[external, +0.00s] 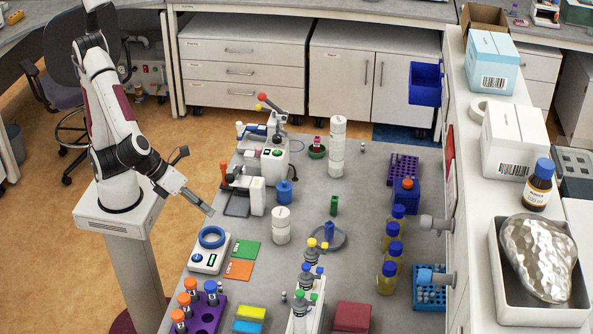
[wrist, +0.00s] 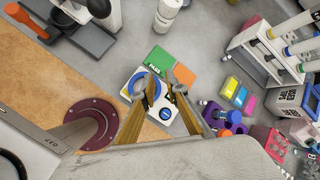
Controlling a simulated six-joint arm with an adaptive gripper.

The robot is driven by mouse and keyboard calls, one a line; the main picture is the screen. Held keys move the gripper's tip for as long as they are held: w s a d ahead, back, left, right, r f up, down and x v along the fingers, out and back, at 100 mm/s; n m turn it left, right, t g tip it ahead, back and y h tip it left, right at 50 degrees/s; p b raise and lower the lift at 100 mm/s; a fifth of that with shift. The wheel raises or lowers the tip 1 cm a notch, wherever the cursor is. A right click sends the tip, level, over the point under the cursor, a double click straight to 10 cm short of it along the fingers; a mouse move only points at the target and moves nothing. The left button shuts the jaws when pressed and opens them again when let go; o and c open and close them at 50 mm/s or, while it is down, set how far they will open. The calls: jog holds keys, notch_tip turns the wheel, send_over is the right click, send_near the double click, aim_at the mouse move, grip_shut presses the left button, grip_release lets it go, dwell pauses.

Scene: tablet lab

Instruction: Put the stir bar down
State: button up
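My gripper (external: 209,210) hangs at the left edge of the grey table, above a white device. In the wrist view the two fingertips of my gripper (wrist: 163,80) stand apart, with the device showing between them. I cannot make out a stir bar in either view. The white device (external: 203,262) has a blue ring (external: 212,237) on top and a small dark display; it also shows in the wrist view (wrist: 166,114).
A green card (external: 246,249) and an orange card (external: 239,270) lie right of the device. A purple rack (external: 206,318) with orange- and blue-capped tubes stands in front. A white bottle (external: 281,226) stands farther right. Some bare table (external: 300,190) lies beyond.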

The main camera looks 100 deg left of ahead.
jog(key=s+a+r+n+g+h, duration=0.1)
jog(key=s+a+r+n, duration=0.1)
jog(key=s+a+n, duration=0.6)
jog(key=s+a+r+n+g+h, duration=0.1)
jog(key=s+a+n, duration=0.7)
jog(key=n, duration=0.9)
jog(key=shift+s+a+r+n, duration=0.15)
jog(key=shift+a+r+n, duration=0.25)
jog(key=shift+a+r, duration=0.55)
jog(key=shift+a+f, duration=0.15)
jog(key=shift+f, duration=0.05)
